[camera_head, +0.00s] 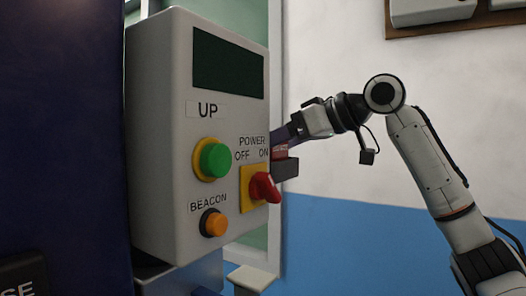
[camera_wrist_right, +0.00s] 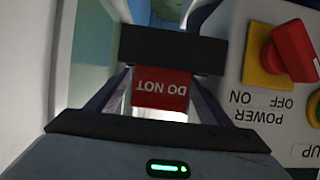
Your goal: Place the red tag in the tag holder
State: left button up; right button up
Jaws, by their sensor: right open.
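The red tag (camera_wrist_right: 161,90), with white "DO NOT" lettering upside down in the right wrist view, stands with one end at the black tag holder (camera_wrist_right: 172,50). Its lower part seems hidden by the holder. In the head view a strip of the red tag (camera_head: 280,152) shows above the dark holder (camera_head: 286,168), beside the control box. My right gripper (camera_wrist_right: 157,88) is open, with one finger on each side of the tag and visible gaps between. In the head view the right gripper (camera_head: 288,134) reaches in behind the box's right edge, its tips partly hidden. My left gripper is out of view.
The grey control box (camera_head: 170,120) carries a green button (camera_head: 215,160), an orange beacon button (camera_head: 213,223) and a red power switch (camera_head: 264,187) close to the holder. A dark blue column (camera_head: 65,130) fills the left. The space before the wall at right is free apart from my arm.

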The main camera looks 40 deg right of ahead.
jog(key=v, duration=1)
jog(key=shift+s+d, duration=0.2)
jog(key=shift+s, duration=0.1)
jog(key=shift+r, duration=0.1)
